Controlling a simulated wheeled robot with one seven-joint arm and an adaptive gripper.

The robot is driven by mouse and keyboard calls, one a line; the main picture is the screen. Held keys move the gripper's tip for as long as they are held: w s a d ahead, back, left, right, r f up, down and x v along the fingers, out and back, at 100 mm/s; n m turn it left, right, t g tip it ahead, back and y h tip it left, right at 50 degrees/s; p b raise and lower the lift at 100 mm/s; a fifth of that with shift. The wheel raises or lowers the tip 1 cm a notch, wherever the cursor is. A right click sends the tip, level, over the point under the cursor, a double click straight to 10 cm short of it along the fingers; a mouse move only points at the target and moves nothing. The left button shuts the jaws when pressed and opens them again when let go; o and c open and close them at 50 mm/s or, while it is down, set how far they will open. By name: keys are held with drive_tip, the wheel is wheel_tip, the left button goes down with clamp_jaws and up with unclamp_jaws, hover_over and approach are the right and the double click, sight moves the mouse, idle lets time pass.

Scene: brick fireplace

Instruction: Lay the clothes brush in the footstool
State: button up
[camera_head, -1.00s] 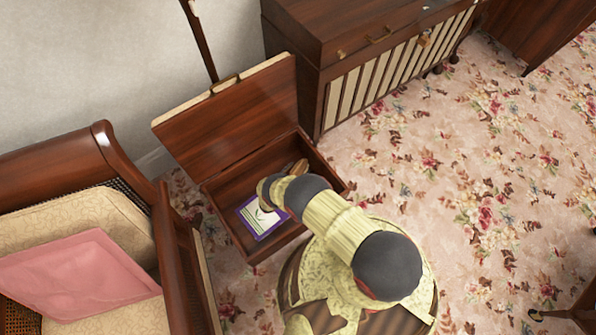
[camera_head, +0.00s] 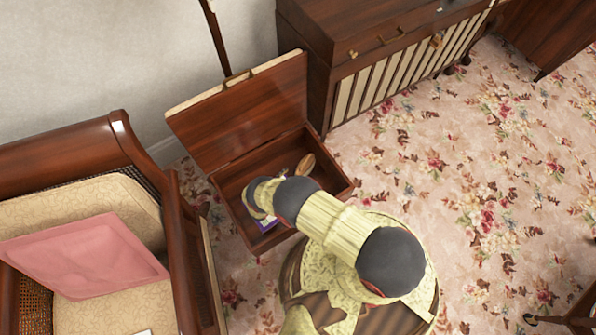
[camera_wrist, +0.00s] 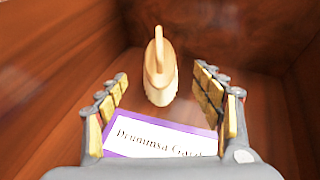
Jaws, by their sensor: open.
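The footstool is an open dark wooden box (camera_head: 228,183) with its padded lid (camera_head: 238,112) raised at the back. The clothes brush (camera_head: 305,164), light brown wood, lies inside it near the far right corner. In the wrist view the brush (camera_wrist: 160,78) stands out ahead, beyond and between my fingers, against the dark wooden inside. My gripper (camera_wrist: 165,95) is open and empty, with the brush apart from both fingers. In the head view my gripper (camera_head: 259,200) is over the box, partly hidden by my own wrist.
A purple-edged book or card (camera_wrist: 155,140) lies in the box under my gripper. An armchair with a pink cushion (camera_head: 85,258) stands left, and a dark cabinet (camera_head: 345,60) stands behind right. Flowered carpet (camera_head: 480,190) is free on the right.

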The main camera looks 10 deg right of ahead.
drive_tip(key=shift+s+a+r, duration=0.2)
drive_tip(key=shift+s+a, duration=0.05)
drive_tip(key=shift+a, duration=0.05)
drive_tip(key=shift+w+a+r, duration=0.15)
drive_tip(key=shift+r, duration=0.15)
drive_tip(key=w+d+r+m+g, duration=0.2)
drive_tip(key=r+m+g, duration=0.25)
drive_tip(key=r, duration=1.35)
drive_tip(key=w+d+r+m+g, duration=0.25)
drive_tip(key=r+m, duration=0.35)
drive_tip(key=r, duration=1.1)
drive_tip(key=s+d+r+m+g+y, duration=0.1)
drive_tip(key=s+d+r+m+y, duration=0.3)
drive_tip(key=r, duration=0.7)
drive_tip(key=s+r+m+h, duration=0.15)
drive_tip(key=s+r, duration=0.35)
drive_tip(key=r, duration=0.5)
drive_tip(key=s+d+r+m+g+y, duration=0.1)
drive_tip(key=s+d+r+m+y, duration=0.25)
drive_tip(key=r, duration=0.75)
drive_tip(key=s+a+r+m+t+y, duration=0.2)
drive_tip(key=s+r+m+t, duration=0.1)
drive_tip(key=s+r, duration=0.4)
drive_tip(key=s+a+r+m+t+y, duration=0.1)
drive_tip(key=s+r+m+t+y, duration=0.1)
drive_tip(key=s+r, duration=0.6)
drive_tip(key=shift+s+a+r+m+t, duration=0.3)
drive_tip(key=shift+a+r+m+t, duration=0.15)
drive_tip(key=shift+r+m, duration=0.4)
